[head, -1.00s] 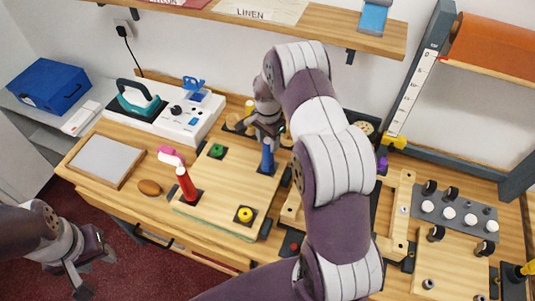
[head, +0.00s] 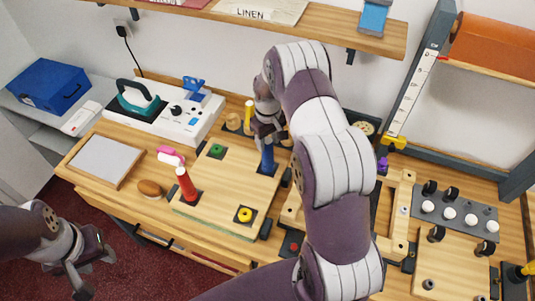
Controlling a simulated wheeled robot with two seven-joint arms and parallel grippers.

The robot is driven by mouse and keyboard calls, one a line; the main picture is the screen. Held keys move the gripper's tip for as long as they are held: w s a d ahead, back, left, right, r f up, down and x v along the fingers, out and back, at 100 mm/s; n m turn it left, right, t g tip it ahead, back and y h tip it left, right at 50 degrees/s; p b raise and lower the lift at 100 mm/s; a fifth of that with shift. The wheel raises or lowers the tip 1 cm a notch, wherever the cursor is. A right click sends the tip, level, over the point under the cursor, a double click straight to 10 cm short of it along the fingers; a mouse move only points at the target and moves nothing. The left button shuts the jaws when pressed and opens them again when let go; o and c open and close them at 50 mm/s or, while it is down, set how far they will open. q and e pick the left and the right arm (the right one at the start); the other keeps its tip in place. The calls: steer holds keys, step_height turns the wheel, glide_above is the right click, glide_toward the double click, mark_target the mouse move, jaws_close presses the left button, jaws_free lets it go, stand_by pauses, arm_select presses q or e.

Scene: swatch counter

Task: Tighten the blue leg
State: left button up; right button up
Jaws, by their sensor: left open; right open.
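The blue leg (head: 268,160) stands upright at the back right corner of a light wooden board (head: 225,190). My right gripper (head: 267,137) is open at the top of the blue leg. Whether its fingers touch the leg cannot be told. A red leg (head: 186,184) stands upright at the board's front left corner. A green piece (head: 217,150) and a yellow piece (head: 244,214) sit at the other two corners. My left gripper (head: 92,270) is open and empty, over the floor at the lower left.
A white unit (head: 187,119) and a teal iron (head: 138,98) stand behind the board. A grey-topped tray (head: 103,160), a brown oval object (head: 149,188) and a pink object (head: 170,155) lie left. A wooden frame (head: 402,215) stands right, past my arm.

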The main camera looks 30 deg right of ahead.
jaws_close()
steer(key=m, duration=1.5)
jaws_free()
